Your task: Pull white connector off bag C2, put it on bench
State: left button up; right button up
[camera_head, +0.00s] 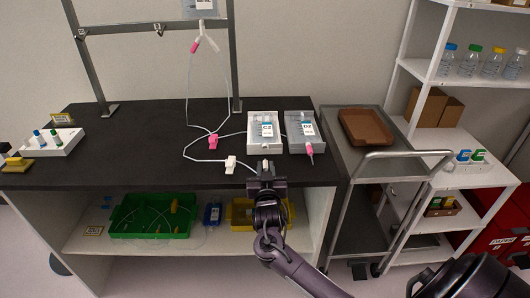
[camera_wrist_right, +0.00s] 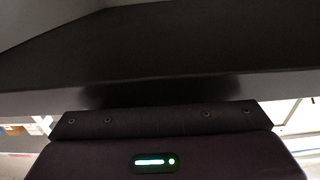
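Two clear bags in pale holders lie side by side on the dark bench (camera_head: 120,165), a left one (camera_head: 263,131) and a right one (camera_head: 302,131). Their labels are too small to read, so I cannot tell which is C2. The right bag has a pink connector (camera_head: 309,150) at its near end. A small pale tip (camera_head: 265,162) shows at the left bag's near end, partly hidden by my right gripper (camera_head: 266,167). That gripper is at the bench's front edge; its finger opening is unclear. The right wrist view shows no fingertips. My left gripper is not in view.
A white clamp (camera_head: 230,165) and a pink clamp (camera_head: 213,141) sit on tubing left of the bags. The tubing rises to a hanging bag (camera_head: 200,8). A white rack (camera_head: 51,142) stands at far left. A cart (camera_head: 347,160) adjoins the bench's right side.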

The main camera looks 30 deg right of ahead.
jog(key=o, duration=0.3)
jog(key=b+v, duration=0.1)
jog(key=v, duration=0.6)
jog(key=shift+s, duration=0.35)
jog(key=shift+a, duration=0.1)
